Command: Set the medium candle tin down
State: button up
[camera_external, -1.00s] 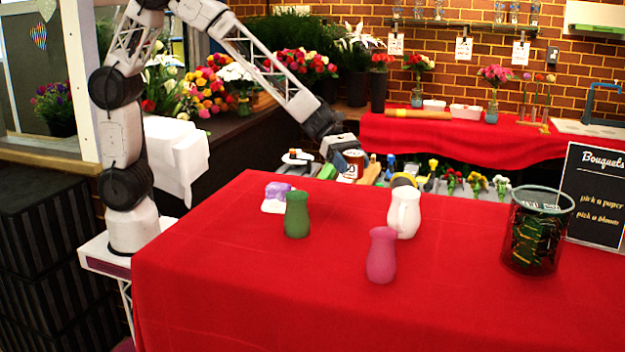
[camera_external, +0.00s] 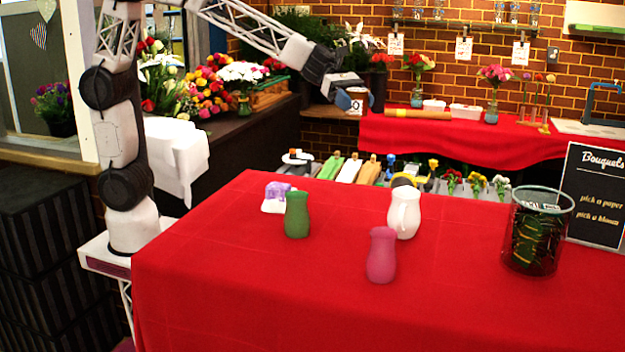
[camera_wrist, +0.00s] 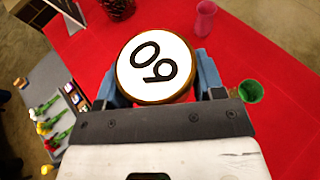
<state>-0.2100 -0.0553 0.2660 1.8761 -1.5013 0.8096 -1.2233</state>
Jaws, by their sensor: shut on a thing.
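The tin touches no surface that I can see. Whether it is the medium one cannot be told, as no other tin is clearly visible.
The table's front left is clear.

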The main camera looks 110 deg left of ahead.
jog(key=w+d+n+t+y, duration=0.1)
jog(key=w+d+n+y, duration=0.1)
jog(key=d, duration=0.3)
jog(key=w+d+f+n+t+y, duration=0.1)
jog(key=w+d+n+t+y, duration=0.1)
jog(key=w+d+n+y, duration=0.1)
jog(key=shift+w+d+f+n+y, duration=0.15)
jog(key=shift+w+d+n+y, duration=0.3)
jog(key=shift+d, duration=0.7)
jog(key=shift+d+y, duration=0.35)
jog(key=shift+d+n+y, duration=0.4)
jog(key=shift+d+n, duration=0.15)
jog(key=shift+d, duration=0.05)
jog(key=shift+s+d+r+n+g+y, duration=0.5)
jog(key=shift+s+d+n+y, duration=1.3)
jog(key=shift+d, duration=1.6)
jog(key=shift+s+d+r+n+g+y, duration=0.25)
jog(key=shift+s+d+n+g+y, duration=0.35)
jog(key=shift+s+d+n+y, duration=2)
notch_tip(320, 180, down, 18)
jog(key=w+d+m, duration=0.1)
jog(key=w, duration=0.1)
jog(key=shift+d, duration=0.25)
jog(key=shift+w, duration=0.1)
jog(key=shift+f, duration=3.1)
